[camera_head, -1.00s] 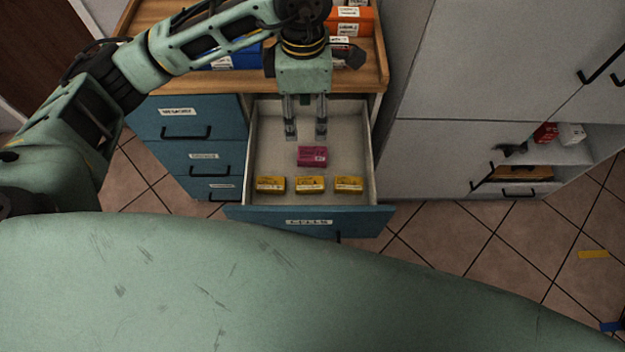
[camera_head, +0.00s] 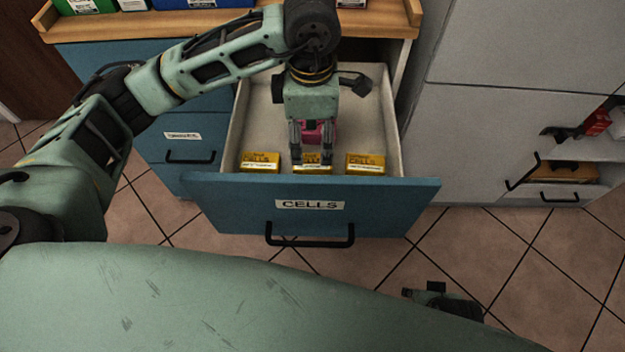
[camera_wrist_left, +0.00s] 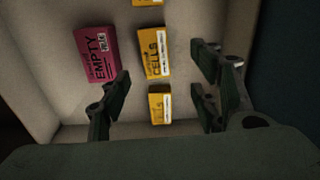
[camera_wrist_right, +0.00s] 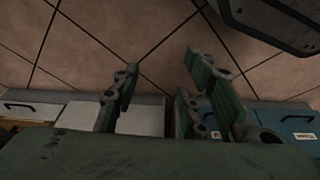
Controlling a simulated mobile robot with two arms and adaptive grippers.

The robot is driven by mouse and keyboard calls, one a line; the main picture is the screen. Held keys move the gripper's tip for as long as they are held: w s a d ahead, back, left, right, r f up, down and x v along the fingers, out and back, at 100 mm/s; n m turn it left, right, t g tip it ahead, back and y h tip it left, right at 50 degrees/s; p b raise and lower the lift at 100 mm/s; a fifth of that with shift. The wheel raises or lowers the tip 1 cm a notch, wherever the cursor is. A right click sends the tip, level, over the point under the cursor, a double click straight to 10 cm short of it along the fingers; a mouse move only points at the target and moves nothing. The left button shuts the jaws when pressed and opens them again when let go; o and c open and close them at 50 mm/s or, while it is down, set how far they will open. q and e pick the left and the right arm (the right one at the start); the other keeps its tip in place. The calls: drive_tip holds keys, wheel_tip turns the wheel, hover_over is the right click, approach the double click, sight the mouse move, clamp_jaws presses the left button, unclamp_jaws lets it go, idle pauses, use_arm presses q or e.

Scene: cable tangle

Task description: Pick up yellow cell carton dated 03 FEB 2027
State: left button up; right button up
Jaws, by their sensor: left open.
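Three yellow cell cartons stand in a row behind the open drawer's front: left (camera_head: 260,162), middle (camera_head: 312,168) and right (camera_head: 365,164). Their dates are too small to read. My left gripper (camera_head: 311,156) points down over the middle carton, its fingers partly hiding it. In the left wrist view the open fingers (camera_wrist_left: 160,80) stand apart, with the middle carton (camera_wrist_left: 154,52) between and beyond them; I see no contact. A magenta carton marked EMPTY (camera_wrist_left: 97,53) lies beside it. My right gripper (camera_wrist_right: 158,82) is open and empty above the floor.
The drawer (camera_head: 310,222), labelled CELLS, is pulled out; its side walls flank the cartons. A wooden-topped counter (camera_head: 385,22) with boxes is behind. Grey cabinets (camera_head: 500,130) stand at the right. Tiled floor (camera_head: 385,255) lies in front.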

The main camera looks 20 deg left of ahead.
sight(312, 161)
use_arm(q)
wheel_tip(312, 161, down, 3)
drive_tip(key=shift+r+b, duration=0.15)
drive_tip(key=shift+b, duration=0.2)
drive_tip(key=f, duration=0.6)
drive_tip(key=shift+w+f+b, duration=0.35)
drive_tip(key=shift+w+b, duration=0.05)
use_arm(e)
drive_tip(key=r, duration=0.4)
drive_tip(key=shift+w+r, duration=0.15)
drive_tip(key=shift+w, duration=0.05)
use_arm(q)
drive_tip(key=shift+c, duration=0.4)
drive_tip(key=c, duration=1.2)
drive_tip(key=shift+r, duration=0.1)
